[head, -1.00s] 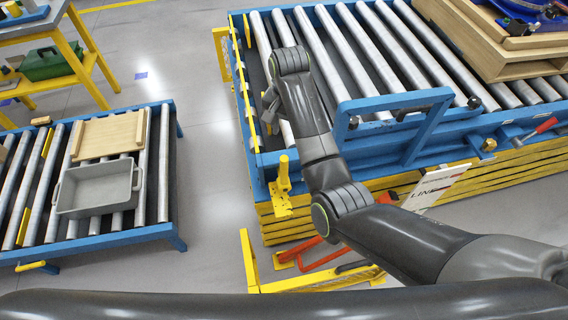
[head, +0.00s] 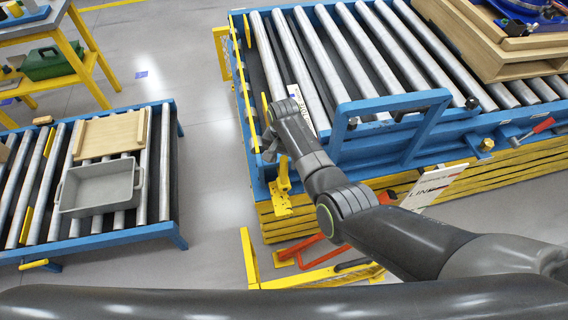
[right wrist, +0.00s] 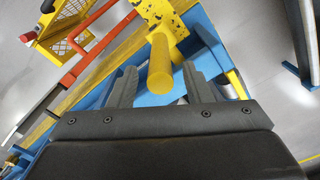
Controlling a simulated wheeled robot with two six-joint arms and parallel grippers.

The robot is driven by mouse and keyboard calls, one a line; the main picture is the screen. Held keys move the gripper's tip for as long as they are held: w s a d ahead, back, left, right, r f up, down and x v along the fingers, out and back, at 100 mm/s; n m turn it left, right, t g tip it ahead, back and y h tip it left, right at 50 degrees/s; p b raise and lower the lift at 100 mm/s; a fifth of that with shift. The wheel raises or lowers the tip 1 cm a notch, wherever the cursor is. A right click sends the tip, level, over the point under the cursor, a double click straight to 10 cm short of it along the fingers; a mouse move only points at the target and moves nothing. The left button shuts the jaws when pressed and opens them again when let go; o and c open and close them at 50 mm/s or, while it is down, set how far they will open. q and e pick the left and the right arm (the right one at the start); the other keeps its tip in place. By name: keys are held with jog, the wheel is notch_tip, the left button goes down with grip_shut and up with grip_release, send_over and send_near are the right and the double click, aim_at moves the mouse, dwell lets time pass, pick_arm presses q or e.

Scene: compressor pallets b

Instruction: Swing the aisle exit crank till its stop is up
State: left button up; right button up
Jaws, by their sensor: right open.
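The yellow crank (head: 283,180) stands at the near left corner of the blue roller conveyor (head: 258,170). In the right wrist view its round yellow handle (right wrist: 161,65) points toward the camera. My right gripper (head: 268,148) is just above and left of the crank in the head view. In the right wrist view the gripper (right wrist: 160,85) is open, with the handle between its two fingers; I cannot tell whether they touch it. A long yellow bar (head: 240,85) runs along the conveyor's left end; I cannot tell whether it is the stop or is raised. My left gripper is not in view.
A blue frame (head: 425,125) stands on the conveyor's near side, right of my right arm. A lower roller stand (head: 165,232) with a grey tray (head: 62,190) is at left. Bare floor lies between. A yellow and orange floor piece (head: 310,275) is below the crank.

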jog(key=shift+f, duration=1.65)
grip_shut()
